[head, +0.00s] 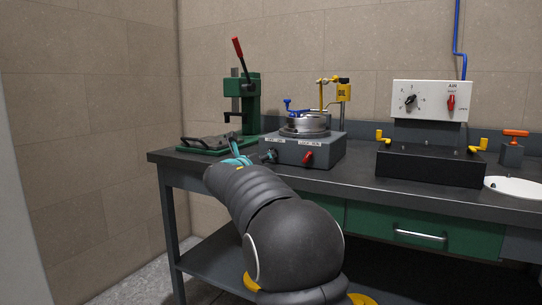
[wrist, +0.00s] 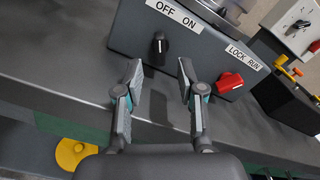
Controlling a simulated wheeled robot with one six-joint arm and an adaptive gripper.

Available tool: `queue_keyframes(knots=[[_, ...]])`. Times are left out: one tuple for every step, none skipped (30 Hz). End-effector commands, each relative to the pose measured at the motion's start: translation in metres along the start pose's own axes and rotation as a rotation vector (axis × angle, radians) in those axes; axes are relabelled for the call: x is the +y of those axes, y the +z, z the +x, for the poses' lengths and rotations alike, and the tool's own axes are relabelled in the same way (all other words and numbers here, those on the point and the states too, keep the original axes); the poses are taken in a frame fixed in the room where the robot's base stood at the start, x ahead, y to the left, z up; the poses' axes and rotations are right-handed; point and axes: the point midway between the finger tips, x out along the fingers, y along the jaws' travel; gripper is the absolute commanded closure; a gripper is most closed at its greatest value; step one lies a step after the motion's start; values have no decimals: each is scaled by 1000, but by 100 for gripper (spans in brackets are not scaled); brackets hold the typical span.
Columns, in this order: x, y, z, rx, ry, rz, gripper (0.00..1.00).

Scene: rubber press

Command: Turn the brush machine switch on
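The brush machine is a grey box (head: 322,150) with a round metal top, standing on the dark bench. Its front carries a black switch knob (wrist: 158,50) under an "OFF ON" label (wrist: 174,14). The knob also shows in the head view (head: 270,156), close to the gripper. I cannot tell surely which word it points to. A red knob (wrist: 228,83) sits to its right under "LOCK RUN". My gripper (wrist: 158,82) is open and empty. Its two fingers point at the black knob, one to each side in the picture, apart from it.
A green press (head: 240,100) with a red-handled lever stands behind and left. A black box (head: 430,168) with yellow handles and a white control panel (head: 432,100) stand to the right. The bench top (head: 350,178) is bare in front of the machine.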

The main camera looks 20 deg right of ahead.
Motion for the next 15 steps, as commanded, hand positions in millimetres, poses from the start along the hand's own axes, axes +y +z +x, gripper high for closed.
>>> queue_keyframes(knots=[[-1, 0, 10, 1, -2, 0, 61], [0, 0, 14, 1, -1, 0, 61], [0, 0, 20, 1, -1, 0, 61], [-1, 0, 24, 1, -2, 1, 61], [-1, 0, 27, 1, -2, 1, 61], [0, 0, 31, 1, -1, 0, 61], [0, 0, 34, 1, 0, 0, 61], [0, 0, 36, 0, 0, 0, 61], [0, 0, 38, 0, 0, 0, 61], [0, 0, 40, 0, 0, 0, 61], [0, 0, 41, 1, 0, 0, 61], [0, 0, 42, 1, 0, 0, 61], [0, 0, 43, 1, 0, 0, 61], [0, 0, 43, 1, 0, 0, 61], [0, 0, 43, 1, 0, 0, 61]])
